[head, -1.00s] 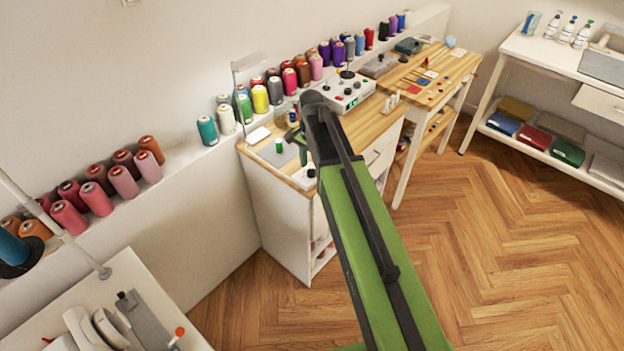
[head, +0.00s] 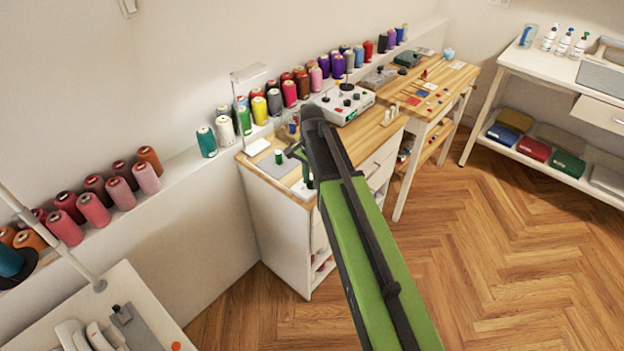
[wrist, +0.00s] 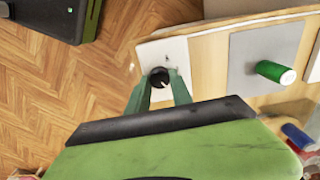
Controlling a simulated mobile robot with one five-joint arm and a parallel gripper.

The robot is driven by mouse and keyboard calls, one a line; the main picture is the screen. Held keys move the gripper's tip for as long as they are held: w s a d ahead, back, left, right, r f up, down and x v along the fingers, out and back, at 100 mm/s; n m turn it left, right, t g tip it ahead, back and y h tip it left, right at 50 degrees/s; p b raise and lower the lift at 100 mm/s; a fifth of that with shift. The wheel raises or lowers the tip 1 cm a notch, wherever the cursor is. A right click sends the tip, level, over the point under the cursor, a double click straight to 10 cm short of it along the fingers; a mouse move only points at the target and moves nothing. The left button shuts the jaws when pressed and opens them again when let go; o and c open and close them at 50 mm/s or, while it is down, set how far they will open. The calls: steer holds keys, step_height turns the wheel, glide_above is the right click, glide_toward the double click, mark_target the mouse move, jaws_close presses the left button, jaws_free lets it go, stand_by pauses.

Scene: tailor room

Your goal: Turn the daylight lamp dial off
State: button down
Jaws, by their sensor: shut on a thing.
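In the wrist view a black round dial (wrist: 159,76) with a pale pointer mark sits on a white plate (wrist: 176,54) at the wooden bench's corner. My gripper (wrist: 159,82) has its two green fingers on either side of the dial, shut on it. In the head view my gripper (head: 299,154) is over the bench's near front corner, and the dial is hidden there behind my arm. A white lamp (head: 248,74) on a thin post stands at the bench's back left.
A green thread spool (wrist: 276,71) stands on a grey mat (wrist: 247,64) near the dial; the spool also shows in the head view (head: 279,157). A white control box (head: 345,104) is farther back. Several spools line the wall ledge. Wooden floor (head: 500,260) is clear at the right.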

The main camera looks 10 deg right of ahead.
steer(key=n, duration=0.5)
steer(key=shift+w+a+n, duration=0.1)
steer(key=shift+n, duration=0.3)
steer(key=n, duration=0.5)
steer(key=shift+n, duration=0.3)
steer(key=n, duration=1)
steer(key=shift+n, duration=0.3)
steer(key=c, duration=1.1)
jaws_free()
